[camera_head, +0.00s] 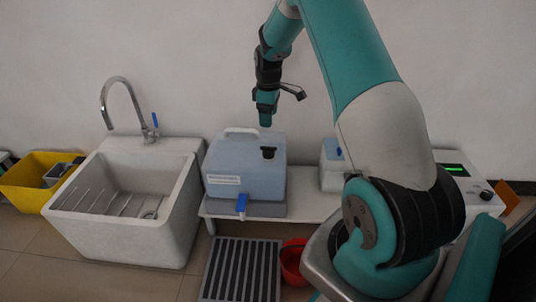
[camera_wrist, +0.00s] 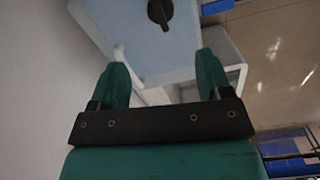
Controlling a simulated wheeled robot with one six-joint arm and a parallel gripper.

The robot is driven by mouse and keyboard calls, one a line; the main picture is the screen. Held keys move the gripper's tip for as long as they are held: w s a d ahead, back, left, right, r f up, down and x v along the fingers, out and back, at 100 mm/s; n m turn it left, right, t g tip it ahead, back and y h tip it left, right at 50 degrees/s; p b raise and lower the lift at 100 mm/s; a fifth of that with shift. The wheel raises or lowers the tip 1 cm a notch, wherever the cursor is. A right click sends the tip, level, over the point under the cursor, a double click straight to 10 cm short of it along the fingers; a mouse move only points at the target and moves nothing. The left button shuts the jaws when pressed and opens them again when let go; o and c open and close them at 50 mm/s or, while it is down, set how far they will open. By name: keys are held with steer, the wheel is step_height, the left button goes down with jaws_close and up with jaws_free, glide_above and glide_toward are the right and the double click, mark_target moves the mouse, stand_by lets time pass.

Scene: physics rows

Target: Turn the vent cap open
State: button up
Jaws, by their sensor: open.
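A pale blue container (camera_head: 235,168) with a white handle stands on a low white bench.
A blue tap (camera_head: 241,204) is on the container's front. A sink (camera_head: 130,222) with a faucet stands left, beside a yellow bin (camera_head: 30,190). A smaller white container (camera_head: 332,165) stands right on the bench (camera_head: 308,205). A floor grate (camera_head: 240,270) and red bucket (camera_head: 292,262) are in front.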

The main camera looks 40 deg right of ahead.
mark_target(268, 147)
step_height(268, 147, down, 14)
steer(key=b, duration=0.4)
steer(key=shift+a, duration=0.1)
steer(key=shift+c, duration=0.5)
steer(key=c, duration=0.8)
steer(key=shift+c, duration=0.2)
